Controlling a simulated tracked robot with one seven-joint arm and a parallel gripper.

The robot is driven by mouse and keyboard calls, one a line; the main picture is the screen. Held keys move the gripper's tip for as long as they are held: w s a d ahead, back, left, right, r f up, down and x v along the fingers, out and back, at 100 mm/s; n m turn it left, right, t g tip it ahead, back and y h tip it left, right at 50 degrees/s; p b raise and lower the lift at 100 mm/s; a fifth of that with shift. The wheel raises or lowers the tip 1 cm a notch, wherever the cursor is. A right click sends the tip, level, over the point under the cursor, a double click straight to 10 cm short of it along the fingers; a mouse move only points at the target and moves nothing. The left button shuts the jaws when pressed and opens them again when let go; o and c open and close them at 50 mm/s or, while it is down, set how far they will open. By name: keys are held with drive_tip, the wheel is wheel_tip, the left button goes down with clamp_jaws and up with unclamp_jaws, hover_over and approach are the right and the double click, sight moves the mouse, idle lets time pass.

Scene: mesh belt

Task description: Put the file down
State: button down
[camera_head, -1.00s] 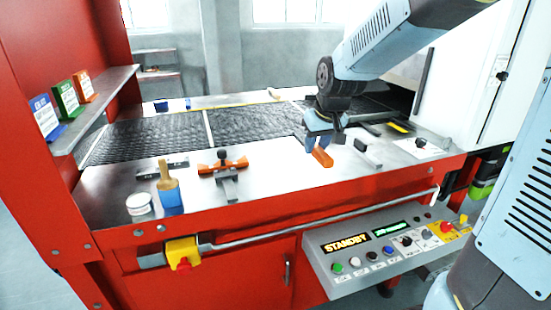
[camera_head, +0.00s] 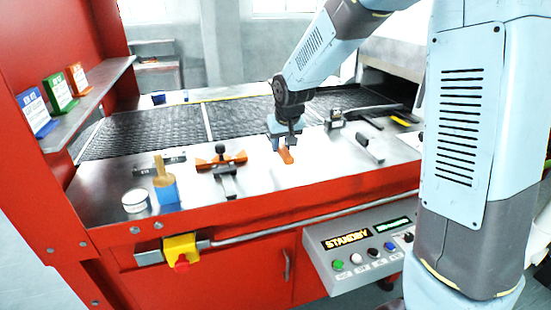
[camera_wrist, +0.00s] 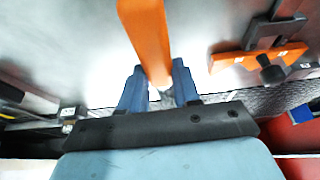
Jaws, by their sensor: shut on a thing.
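The file shows as an orange bar, likely its handle (camera_head: 287,157), below my gripper (camera_head: 281,146) over the metal worktop (camera_head: 320,165). In the wrist view the orange piece (camera_wrist: 146,35) sits between the two blue fingers of my gripper (camera_wrist: 158,78), which is shut on it. The rest of the file is hidden by the fingers or out of view. The orange piece is close above the worktop or touching it; I cannot tell which.
An orange-and-grey clamp-like tool (camera_head: 222,160) lies to the left, with a brush (camera_head: 165,185) and white tin (camera_head: 136,201) farther left. A black-handled tool (camera_head: 369,148) lies to the right. The mesh belt (camera_head: 150,133) runs behind. Bare worktop lies in front.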

sight(275, 167)
drive_tip(key=shift+w+a+f, duration=0.4)
drive_tip(key=shift+a+f, duration=0.1)
drive_tip(key=shift+f, duration=0.25)
drive_tip(key=shift+w+a+f, duration=0.35)
drive_tip(key=shift+a+f, duration=0.1)
drive_tip(key=shift+f, duration=0.25)
drive_tip(key=shift+w+f, duration=0.1)
drive_tip(key=shift+f, duration=1.5)
drive_tip(key=c, duration=0.8)
unclamp_jaws()
drive_tip(key=shift+f, duration=0.1)
